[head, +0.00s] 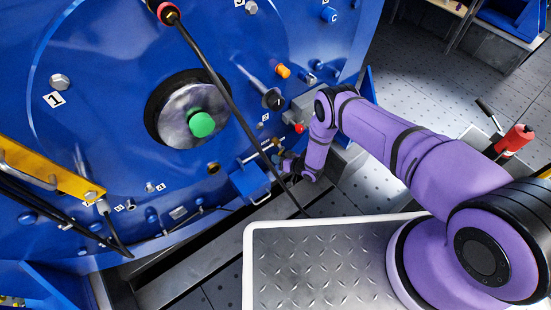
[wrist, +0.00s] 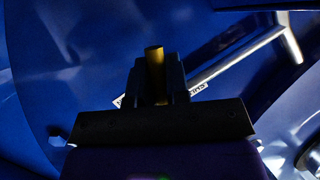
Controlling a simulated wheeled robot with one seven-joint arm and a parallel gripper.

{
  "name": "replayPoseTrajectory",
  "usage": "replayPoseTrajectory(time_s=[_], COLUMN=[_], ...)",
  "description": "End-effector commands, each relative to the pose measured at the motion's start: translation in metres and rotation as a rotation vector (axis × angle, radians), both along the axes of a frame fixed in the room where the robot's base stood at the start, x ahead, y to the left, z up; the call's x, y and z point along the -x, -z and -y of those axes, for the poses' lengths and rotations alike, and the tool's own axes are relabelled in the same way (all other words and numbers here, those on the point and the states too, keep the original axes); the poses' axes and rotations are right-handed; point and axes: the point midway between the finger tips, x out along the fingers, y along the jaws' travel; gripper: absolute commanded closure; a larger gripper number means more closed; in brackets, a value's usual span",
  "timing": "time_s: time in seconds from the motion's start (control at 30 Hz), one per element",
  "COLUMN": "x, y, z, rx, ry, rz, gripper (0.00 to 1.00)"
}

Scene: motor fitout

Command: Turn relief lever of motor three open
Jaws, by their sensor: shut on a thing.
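The big blue motor housing (head: 110,130) fills the left of the head view. My gripper (head: 283,160) is at its lower right edge, small and dark there, with its fingertips hard to make out. In the wrist view my gripper (wrist: 156,85) is shut on a yellow round-ended handle (wrist: 154,58), which stands up between the two dark fingers. This looks like the relief lever's handle; the lever's pivot is hidden and its angle cannot be told. A small white label (wrist: 198,89), unreadable, sits just right of the fingers.
A black cable (head: 225,85) hangs across the motor front, close to my gripper. A green button (head: 201,124), an orange knob (head: 283,71) and a red knob (head: 299,128) stick out. A silver bar (wrist: 240,55) runs behind the fingers. Perforated floor (head: 430,80) lies right.

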Motion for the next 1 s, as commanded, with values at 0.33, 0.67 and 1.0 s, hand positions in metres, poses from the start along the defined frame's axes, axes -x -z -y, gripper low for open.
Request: replayPoseTrajectory(time_s=[0.33,0.67,1.0], x=[-0.009,-0.012,-0.014], y=[0.004,0.005,0.005], z=[0.012,0.019,0.02], rx=[0.225,0.34,0.365], ry=[0.001,0.001,0.001], rz=[0.152,0.229,0.247], gripper=[1.0,1.0,1.0])
